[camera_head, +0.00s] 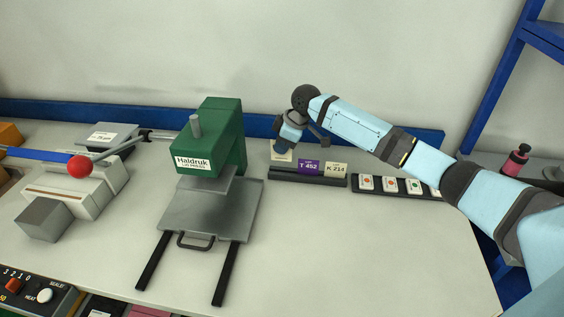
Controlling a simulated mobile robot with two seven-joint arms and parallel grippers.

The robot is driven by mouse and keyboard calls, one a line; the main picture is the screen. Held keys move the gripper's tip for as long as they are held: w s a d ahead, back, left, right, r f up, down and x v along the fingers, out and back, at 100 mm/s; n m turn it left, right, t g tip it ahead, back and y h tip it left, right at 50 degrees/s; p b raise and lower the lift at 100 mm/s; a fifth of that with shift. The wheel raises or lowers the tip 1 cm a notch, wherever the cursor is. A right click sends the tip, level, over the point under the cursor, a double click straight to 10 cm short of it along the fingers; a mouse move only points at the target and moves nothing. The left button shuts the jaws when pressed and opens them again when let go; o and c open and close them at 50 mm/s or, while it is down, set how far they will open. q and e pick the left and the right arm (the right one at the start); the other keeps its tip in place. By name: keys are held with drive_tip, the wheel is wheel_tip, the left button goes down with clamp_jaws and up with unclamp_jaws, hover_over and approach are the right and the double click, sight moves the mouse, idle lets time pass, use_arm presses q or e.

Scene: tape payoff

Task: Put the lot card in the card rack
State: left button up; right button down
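The card rack (308,180) is a low dark bar near the back of the table, right of the green press. A purple card marked T 452 (308,167) and a cream card marked K 214 (335,170) stand in it. A cream card (281,155), probably the lot card, shows at the rack's left end, upright, its upper part hidden by my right gripper (284,143). I cannot tell if it is seated or held. The gripper is just above that end; its fingertips are too small and hidden to read. My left gripper is not in view.
The green Haldruk press (222,135) stands left of the rack. A dark strip with several white tiles (390,184) lies to the right. A sealer with a red knob (79,166) is at the left. The front right of the table is clear.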

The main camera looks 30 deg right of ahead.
wheel_tip(320, 180, down, 6)
drive_tip(key=shift+r, duration=0.1)
idle(0.4)
drive_tip(key=c, duration=1.4)
unclamp_jaws()
drive_tip(key=shift+o, duration=0.2)
drive_tip(key=v, duration=1.2)
drive_tip(key=shift+s, duration=0.1)
